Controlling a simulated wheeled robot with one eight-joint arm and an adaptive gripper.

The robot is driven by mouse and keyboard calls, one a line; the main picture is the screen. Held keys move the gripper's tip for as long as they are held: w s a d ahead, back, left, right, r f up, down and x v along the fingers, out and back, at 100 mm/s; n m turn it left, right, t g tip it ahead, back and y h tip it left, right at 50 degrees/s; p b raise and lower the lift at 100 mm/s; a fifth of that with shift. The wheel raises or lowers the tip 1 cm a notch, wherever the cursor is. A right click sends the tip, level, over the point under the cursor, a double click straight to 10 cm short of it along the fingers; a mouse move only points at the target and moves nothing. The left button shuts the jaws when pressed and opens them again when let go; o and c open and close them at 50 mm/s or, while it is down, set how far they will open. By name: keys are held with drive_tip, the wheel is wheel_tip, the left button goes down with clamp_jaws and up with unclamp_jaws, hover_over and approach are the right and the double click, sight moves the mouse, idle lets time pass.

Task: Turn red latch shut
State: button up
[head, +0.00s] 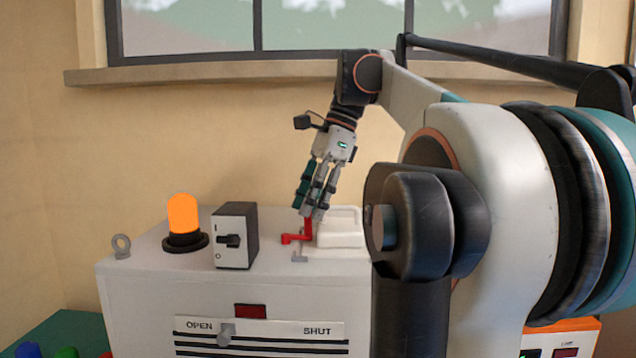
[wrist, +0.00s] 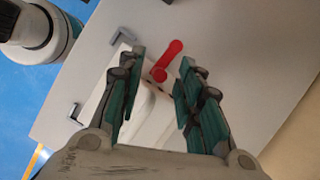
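The red latch (head: 296,238) is a small cranked lever on top of the light grey machine cabinet, at the near-left edge of a white lid (head: 340,232). In the wrist view the latch (wrist: 171,52) is a short red bar with rounded ends, slanting toward the upper right. My gripper (head: 311,214) points down at the latch, its fingertips close to the upright red part. In the wrist view my gripper (wrist: 161,72) is open, with the latch's lower end in line with the gap between the fingers. I cannot tell whether a finger touches it.
A grey bracket (head: 299,257) stands just in front of the latch. Left of it are a black-and-white switch box (head: 236,236), an orange beacon (head: 184,218) and a grey ring (head: 121,245). The cabinet front has an OPEN/SHUT slider (head: 226,334). The wall and window are behind.

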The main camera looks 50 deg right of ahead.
drive_tip(key=v, duration=1.1)
drive_tip(key=shift+d+r, duration=0.2)
drive_tip(key=shift+s, duration=0.1)
